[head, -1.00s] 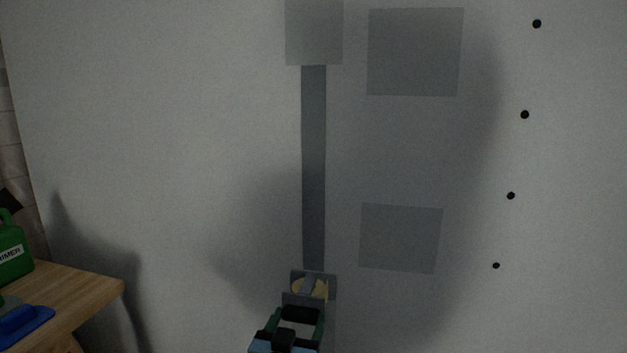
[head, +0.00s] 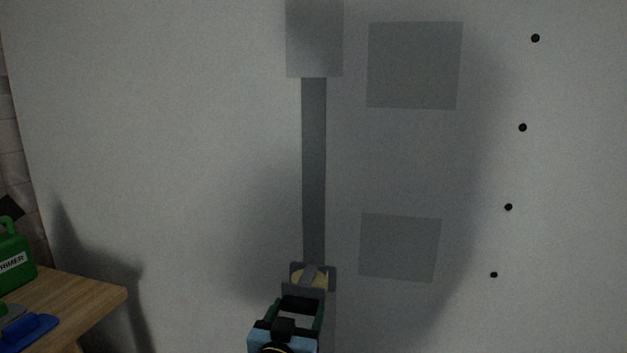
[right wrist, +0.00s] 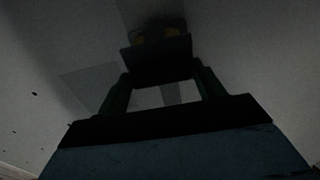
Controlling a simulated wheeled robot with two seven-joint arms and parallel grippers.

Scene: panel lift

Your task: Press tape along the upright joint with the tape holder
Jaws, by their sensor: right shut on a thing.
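The upright joint (head: 314,165) shows as a dark grey vertical strip on the pale wall, running from a grey square patch (head: 314,40) down to the tape holder. The tape holder (head: 310,277), grey plates around a yellowish roll, is at the strip's lower end, close to or against the wall; contact cannot be told. My right gripper (head: 300,306) is below it, shut on the holder. In the right wrist view the holder (right wrist: 157,55) is a dark shape beyond the fingers. My left gripper is not in view.
Two grey square patches (head: 415,65) and (head: 399,247) are right of the strip. Several black dots (head: 522,127) run down the wall at right. A wooden table (head: 75,298) at lower left bears a green container (head: 12,262) and a blue tool (head: 32,328).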

